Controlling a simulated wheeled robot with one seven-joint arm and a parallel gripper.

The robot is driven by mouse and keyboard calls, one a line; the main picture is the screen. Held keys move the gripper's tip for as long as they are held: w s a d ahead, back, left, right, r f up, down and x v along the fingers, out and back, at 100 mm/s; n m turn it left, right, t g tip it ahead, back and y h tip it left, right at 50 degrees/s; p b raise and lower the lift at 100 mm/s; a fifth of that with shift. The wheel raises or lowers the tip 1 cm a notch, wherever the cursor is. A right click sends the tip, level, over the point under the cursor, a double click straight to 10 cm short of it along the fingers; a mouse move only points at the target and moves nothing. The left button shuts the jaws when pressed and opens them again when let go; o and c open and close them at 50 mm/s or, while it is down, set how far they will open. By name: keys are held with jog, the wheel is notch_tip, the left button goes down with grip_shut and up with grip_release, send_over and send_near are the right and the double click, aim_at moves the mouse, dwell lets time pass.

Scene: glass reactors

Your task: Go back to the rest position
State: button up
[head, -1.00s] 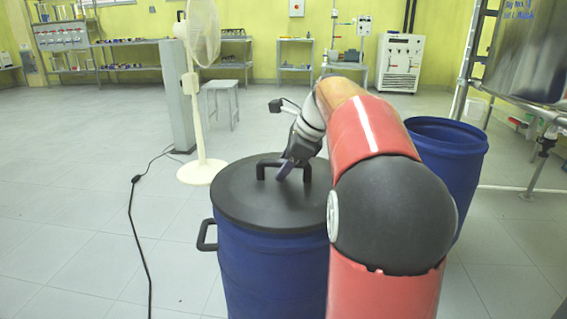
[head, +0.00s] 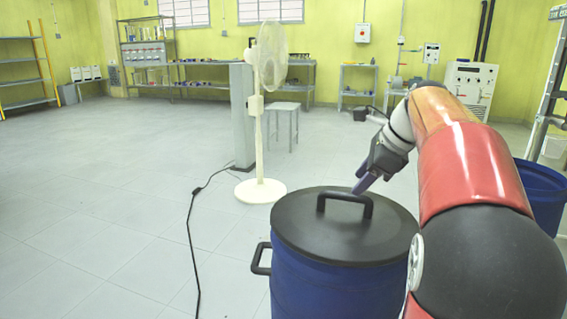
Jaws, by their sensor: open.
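My gripper (head: 362,184) is open and empty, at the end of my red arm in the head view. Its purple fingertips point down and to the left. It appears just above or behind the right end of the black handle (head: 345,199); whether it touches cannot be told. The handle is on the black lid (head: 318,235), which sits on a blue barrel (head: 325,291). My arm hides the lower right of the barrel.
A white fan (head: 262,192) and a grey post (head: 242,120) stand behind the barrel. A black cable (head: 191,240) lies on the floor to the left. A second blue barrel (head: 545,195) stands at right, partly behind my arm.

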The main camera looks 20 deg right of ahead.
jog(key=s+a+n+p, duration=0.1)
jog(key=s+a+n, duration=0.2)
jog(key=s+a+n+h+p, duration=0.1)
jog(key=s+a+n, duration=0.2)
jog(key=a, duration=0.1)
jog(key=s+a+n+p, duration=0.1)
jog(key=s+a+n, duration=0.2)
jog(key=a, duration=0.1)
jog(key=shift+s+a+f+h, duration=0.1)
jog(key=shift+a+f+h, duration=0.1)
jog(key=shift+f+h, duration=0.15)
jog(key=s+a+f+n+p, duration=0.1)
jog(key=s+a+f+n, duration=0.2)
jog(key=s+n, duration=0.4)
jog(key=s+a+f+n+h+p, duration=0.1)
jog(key=s+a+f+n+p, duration=0.1)
jog(key=s+f+n, duration=0.3)
jog(key=s+a+n, duration=0.1)
jog(key=n, duration=0.1)
jog(key=shift+s+a+f+n, duration=0.15)
jog(key=shift+s+f+n, duration=0.15)
jog(key=shift+s, duration=0.05)
jog(key=shift+s+f+h, duration=0.15)
jog(key=shift+f+h, duration=0.1)
